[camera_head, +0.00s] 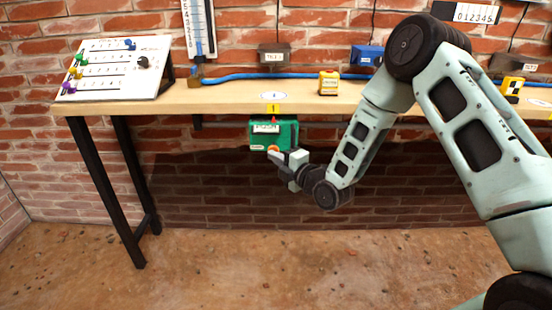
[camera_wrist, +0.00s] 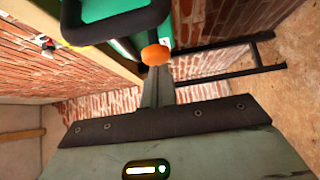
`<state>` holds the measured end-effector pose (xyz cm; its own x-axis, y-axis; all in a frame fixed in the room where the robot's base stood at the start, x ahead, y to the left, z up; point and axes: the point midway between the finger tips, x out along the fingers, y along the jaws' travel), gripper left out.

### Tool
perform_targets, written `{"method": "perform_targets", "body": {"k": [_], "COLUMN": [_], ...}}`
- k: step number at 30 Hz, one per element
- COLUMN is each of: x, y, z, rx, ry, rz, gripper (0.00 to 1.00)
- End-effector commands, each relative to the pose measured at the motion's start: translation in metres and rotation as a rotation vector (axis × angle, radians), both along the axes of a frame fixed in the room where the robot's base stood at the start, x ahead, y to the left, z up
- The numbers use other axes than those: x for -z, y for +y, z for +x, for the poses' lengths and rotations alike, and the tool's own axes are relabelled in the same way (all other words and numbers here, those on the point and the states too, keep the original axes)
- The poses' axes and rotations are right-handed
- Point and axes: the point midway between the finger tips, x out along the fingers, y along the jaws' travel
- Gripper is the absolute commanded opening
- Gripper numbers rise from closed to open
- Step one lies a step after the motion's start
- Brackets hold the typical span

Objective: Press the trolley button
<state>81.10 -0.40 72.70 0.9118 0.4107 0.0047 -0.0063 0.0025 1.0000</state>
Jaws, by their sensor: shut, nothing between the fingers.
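The green trolley (camera_head: 286,131) hangs just under the front edge of the table, below the yellow tag marked 1. Its orange button (camera_head: 273,148) shows at the lower front; it also shows in the wrist view as a round orange knob (camera_wrist: 154,54) on the green body (camera_wrist: 108,8). My gripper (camera_head: 273,155) is shut and empty, with its tips right by the button. In the wrist view the closed fingers (camera_wrist: 158,72) point at the button and their tips end at its lower edge. I cannot tell whether they touch it.
The wooden table (camera_head: 230,98) runs across the scene, with a sloped panel of coloured knobs (camera_head: 115,68) at left. A yellow weight block (camera_head: 328,83) and a blue tube (camera_head: 255,76) lie on top. The floor (camera_head: 200,265) in front is clear.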

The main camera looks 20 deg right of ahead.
Motion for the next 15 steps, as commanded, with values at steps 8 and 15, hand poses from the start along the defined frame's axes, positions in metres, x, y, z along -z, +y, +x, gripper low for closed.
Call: {"method": "perform_targets", "body": {"k": [8, 15], "x": [0.002, 0.0], "y": [-0.002, -0.011], "z": [0.007, 0.034], "rx": [0.001, 0.001], "ry": [-0.004, -0.004], "rz": [-0.002, -0.001], "gripper": [0.0, 0.0]}}
